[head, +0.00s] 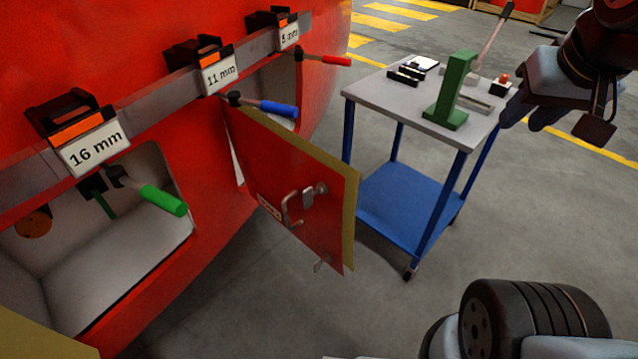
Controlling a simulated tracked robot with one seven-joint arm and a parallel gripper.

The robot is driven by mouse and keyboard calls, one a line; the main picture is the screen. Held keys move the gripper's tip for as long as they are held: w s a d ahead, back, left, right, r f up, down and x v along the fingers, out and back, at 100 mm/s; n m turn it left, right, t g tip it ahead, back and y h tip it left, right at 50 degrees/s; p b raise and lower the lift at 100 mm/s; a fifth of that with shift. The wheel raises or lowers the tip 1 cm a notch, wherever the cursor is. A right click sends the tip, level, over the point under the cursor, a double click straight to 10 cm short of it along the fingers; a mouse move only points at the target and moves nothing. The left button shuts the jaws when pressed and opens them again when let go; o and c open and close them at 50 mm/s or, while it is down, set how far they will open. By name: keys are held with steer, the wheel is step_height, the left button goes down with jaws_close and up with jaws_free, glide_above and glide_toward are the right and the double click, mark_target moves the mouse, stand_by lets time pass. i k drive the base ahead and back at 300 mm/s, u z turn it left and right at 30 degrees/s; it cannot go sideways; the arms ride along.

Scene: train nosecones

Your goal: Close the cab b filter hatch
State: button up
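A red hatch door (300,190) with a yellow edge stands swung open from the red nosecone in the middle of the head view. It has a metal handle, a round latch and a small label too small to read, so I cannot confirm it is the cab b filter hatch. The opening behind it is partly hidden by the door.
A trolley (415,110) with a green stand and small tools stands right of the door. A green-handled lever (160,198) is by the left compartment (120,255); blue and red ones (265,106) project farther along. Labelled black brackets line the rail. Grey floor (300,310) below the door is clear.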

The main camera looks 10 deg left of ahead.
mark_target(276, 165)
steer(key=u, duration=0.8)
steer(key=i, duration=0.15)
steer(key=z, duration=3.35)
steer(key=i, duration=0.5)
steer(key=u, duration=2.95)
steer(key=i, duration=0.2)
steer(key=u, duration=0.9)
